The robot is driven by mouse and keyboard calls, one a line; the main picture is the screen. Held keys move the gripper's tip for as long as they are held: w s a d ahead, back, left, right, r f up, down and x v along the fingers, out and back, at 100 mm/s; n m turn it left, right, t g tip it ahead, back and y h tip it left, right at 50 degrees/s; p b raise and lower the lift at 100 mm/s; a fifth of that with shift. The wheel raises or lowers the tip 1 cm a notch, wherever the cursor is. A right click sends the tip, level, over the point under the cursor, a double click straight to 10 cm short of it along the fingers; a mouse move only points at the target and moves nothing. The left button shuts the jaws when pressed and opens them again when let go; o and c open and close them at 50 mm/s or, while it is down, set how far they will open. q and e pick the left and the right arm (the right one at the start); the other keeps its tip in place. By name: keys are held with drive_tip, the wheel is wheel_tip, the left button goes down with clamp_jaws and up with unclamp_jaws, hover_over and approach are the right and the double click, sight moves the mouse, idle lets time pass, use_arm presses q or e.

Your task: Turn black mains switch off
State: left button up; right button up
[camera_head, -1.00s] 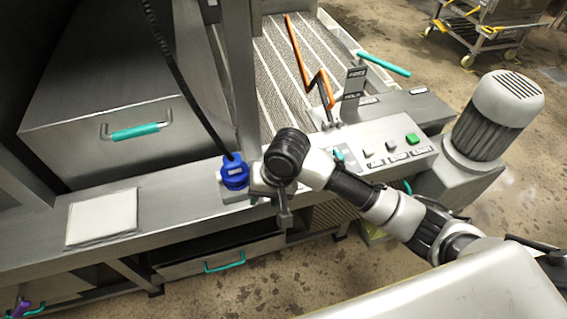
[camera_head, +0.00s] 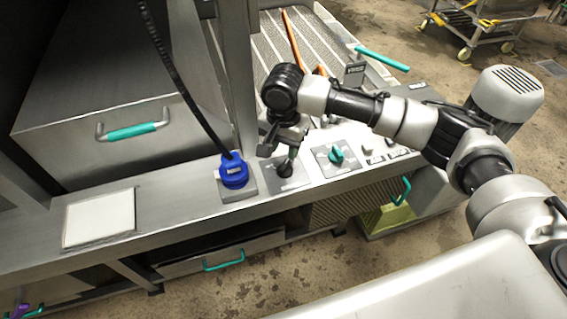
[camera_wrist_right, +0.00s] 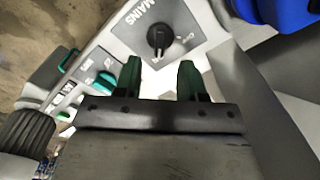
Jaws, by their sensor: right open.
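The black mains switch (camera_head: 285,169) is a round knob on a grey plate of the control panel, right of the blue plug. In the right wrist view the black mains switch (camera_wrist_right: 160,38) sits on a plate marked MAINS, its pointer bar roughly upright in the picture. My right gripper (camera_head: 280,148) is above and just behind the switch in the head view. In the right wrist view my right gripper (camera_wrist_right: 160,78) is open, with two dark green fingertips apart and nothing between them. The knob appears beyond the gap, apart from the fingers. My left gripper is not in view.
The blue plug (camera_head: 234,172) with a black cable stands close left of the switch, beside a metal post (camera_head: 236,80). A teal knob (camera_head: 336,155) is to the right. An orange lever (camera_head: 291,42) rises behind my arm. A white pad (camera_head: 98,218) lies on the left ledge.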

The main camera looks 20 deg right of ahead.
sight(284, 166)
wheel_tip(284, 166, down, 7)
drive_tip(key=shift+f, duration=0.1)
idle(0.3)
clamp_jaws()
